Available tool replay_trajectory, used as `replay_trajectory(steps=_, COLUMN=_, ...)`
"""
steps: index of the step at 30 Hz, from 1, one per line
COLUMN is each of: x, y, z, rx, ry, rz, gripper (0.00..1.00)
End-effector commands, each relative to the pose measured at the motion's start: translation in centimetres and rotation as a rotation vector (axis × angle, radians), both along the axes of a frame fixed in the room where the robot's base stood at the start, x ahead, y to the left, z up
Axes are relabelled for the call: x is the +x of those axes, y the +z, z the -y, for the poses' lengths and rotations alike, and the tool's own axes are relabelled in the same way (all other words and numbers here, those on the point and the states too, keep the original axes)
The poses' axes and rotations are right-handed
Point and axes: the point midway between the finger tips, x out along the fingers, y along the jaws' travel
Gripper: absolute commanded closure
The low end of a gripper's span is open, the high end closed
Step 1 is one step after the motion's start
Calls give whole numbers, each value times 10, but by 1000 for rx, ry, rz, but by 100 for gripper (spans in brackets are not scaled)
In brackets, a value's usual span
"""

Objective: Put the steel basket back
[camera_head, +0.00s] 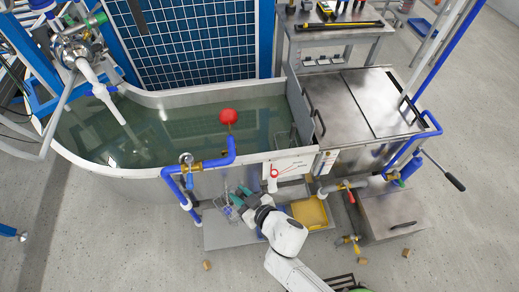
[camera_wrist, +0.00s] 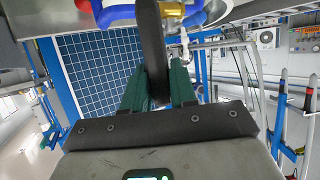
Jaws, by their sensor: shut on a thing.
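My gripper (camera_head: 236,197) is low in front of the long water tank (camera_head: 150,172), below its front rim and beside the blue pipework. In the wrist view its two green fingers (camera_wrist: 161,72) are closed around a dark, narrow upright piece (camera_wrist: 152,45). I cannot tell what this piece is or whether it belongs to the basket. A thin wire shape, possibly the steel basket (camera_head: 286,136), shows inside the tank near its right end. Its outline is faint and partly under water.
Blue pipes with a brass valve (camera_head: 197,166) stand close to my gripper. A yellow container (camera_head: 309,213) is just right of it. A steel cabinet (camera_head: 365,103) adjoins the tank. Small brown blocks lie on the floor. Open floor (camera_head: 110,240) lies to the left.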

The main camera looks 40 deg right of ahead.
Motion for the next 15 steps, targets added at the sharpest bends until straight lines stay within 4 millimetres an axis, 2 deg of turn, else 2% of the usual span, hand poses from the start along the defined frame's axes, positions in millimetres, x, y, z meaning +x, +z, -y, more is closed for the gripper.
replay_trajectory(steps=1, x=1, y=12, z=0, rx=0, ry=0, rz=2, gripper=100)
replay_trajectory(steps=3, x=1, y=20, z=0, rx=0, ry=0, rz=2, gripper=100)
replay_trajectory(steps=5, x=0, y=15, z=2, rx=-2, ry=-4, rz=3, gripper=100)
replay_trajectory(steps=15, x=0, y=14, z=2, rx=-2, ry=-2, rz=3, gripper=100)
